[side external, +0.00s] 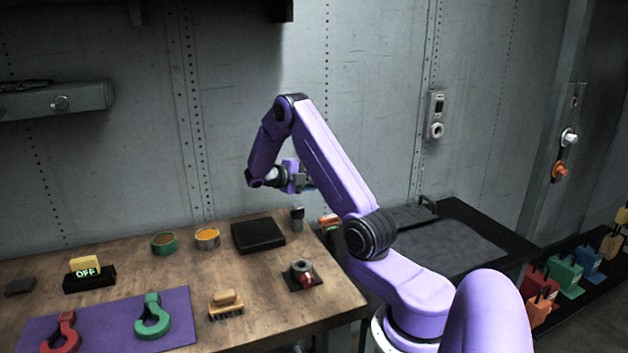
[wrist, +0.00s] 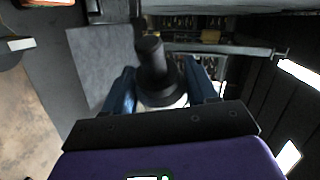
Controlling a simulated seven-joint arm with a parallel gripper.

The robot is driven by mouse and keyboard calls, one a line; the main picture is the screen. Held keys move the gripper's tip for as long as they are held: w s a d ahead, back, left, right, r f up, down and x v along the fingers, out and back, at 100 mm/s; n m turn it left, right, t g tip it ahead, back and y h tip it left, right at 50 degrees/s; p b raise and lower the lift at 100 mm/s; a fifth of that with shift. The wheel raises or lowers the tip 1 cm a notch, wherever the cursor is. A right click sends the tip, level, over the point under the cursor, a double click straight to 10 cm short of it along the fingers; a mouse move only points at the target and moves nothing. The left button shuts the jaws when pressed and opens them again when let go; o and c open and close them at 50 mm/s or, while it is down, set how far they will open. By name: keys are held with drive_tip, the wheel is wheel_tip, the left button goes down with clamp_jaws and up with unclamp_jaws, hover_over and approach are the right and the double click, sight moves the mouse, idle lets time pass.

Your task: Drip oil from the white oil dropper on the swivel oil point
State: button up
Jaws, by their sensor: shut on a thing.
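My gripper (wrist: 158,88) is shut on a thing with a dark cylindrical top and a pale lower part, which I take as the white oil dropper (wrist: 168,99). In the side view my gripper (side external: 306,182) is raised above the back right of the bench, and the held dropper cannot be made out there. A black base with a grey round fitting and a red part, probably the swivel oil point (side external: 302,270), sits on the bench's right side, below and apart from my gripper.
A dark-topped small bottle (side external: 297,218) and a black pad (side external: 258,235) stand on the wooden bench (side external: 170,275). Coloured padlocks (side external: 566,275) stand far right.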

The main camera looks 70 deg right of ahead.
drive_tip(key=m+t, duration=0.2)
drive_tip(key=m, duration=0.1)
drive_tip(key=shift+r+m, duration=0.3)
drive_tip(key=shift+r, duration=0.05)
drive_tip(key=shift+s+r+m+t, duration=0.2)
drive_tip(key=shift+m+t, duration=0.6)
drive_tip(key=shift+m, duration=0.3)
drive_tip(key=shift+m+t, duration=0.5)
drive_tip(key=shift+m, duration=0.1)
drive_tip(key=shift+s+a+r+m+t, duration=0.15)
drive_tip(key=shift+m+t, duration=0.15)
drive_tip(key=shift+m, duration=0.2)
drive_tip(key=shift+s+m+t+h, duration=0.15)
drive_tip(key=shift+m+t+h, duration=0.35)
drive_tip(key=shift+m+t, duration=0.5)
